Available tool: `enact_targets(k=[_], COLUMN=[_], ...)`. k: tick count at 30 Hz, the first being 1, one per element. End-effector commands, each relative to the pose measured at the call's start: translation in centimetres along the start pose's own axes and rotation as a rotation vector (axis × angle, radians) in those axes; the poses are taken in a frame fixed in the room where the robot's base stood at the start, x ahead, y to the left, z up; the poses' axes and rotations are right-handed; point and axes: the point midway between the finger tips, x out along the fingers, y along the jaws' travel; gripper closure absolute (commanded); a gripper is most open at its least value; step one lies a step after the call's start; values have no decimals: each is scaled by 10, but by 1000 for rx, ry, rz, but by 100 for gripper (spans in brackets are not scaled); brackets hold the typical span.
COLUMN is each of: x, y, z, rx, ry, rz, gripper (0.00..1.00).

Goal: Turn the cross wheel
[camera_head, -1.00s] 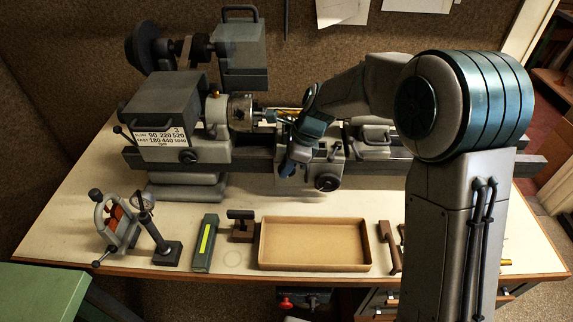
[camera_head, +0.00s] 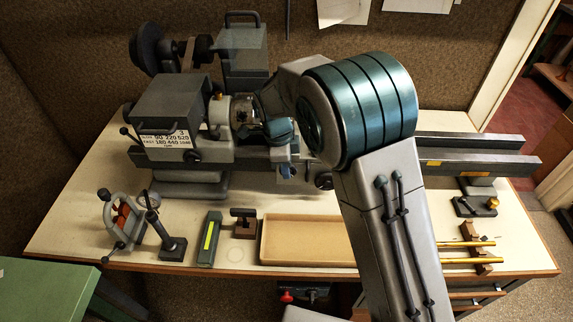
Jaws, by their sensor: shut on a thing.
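The lathe's carriage stands on the bed, right of the chuck (camera_head: 243,112). My gripper (camera_head: 287,171) reaches down at the front of the carriage, beside the chuck. Its jaws are shut on what appears to be the cross wheel, which the gripper and wrist mostly hide. How far the wheel is turned cannot be seen. A dark round handwheel (camera_head: 323,180) shows on the carriage front, just right of my gripper and apart from it.
My arm covers the middle of the bed (camera_head: 475,160). A shallow tray (camera_head: 305,262), a green-marked block (camera_head: 208,240) and a gauge stand (camera_head: 170,243) stand along the front edge. Brass rods (camera_head: 465,252) lie on wooden rests at the right. The headstock (camera_head: 175,105) is at the left.

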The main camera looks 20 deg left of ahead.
Motion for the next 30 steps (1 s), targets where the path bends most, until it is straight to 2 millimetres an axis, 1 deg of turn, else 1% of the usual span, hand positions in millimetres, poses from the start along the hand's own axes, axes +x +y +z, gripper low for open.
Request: enact_targets(k=[1, 14, 15, 16, 30], x=[5, 5, 5, 5, 2], y=[7, 7, 7, 7, 2], z=[3, 4, 4, 4, -1], rx=[-6, -6, -6, -6, 2], ry=[11, 20, 20, 19, 18], rz=[21, 23, 23, 22, 11], gripper=[100, 100, 72, 67, 67])
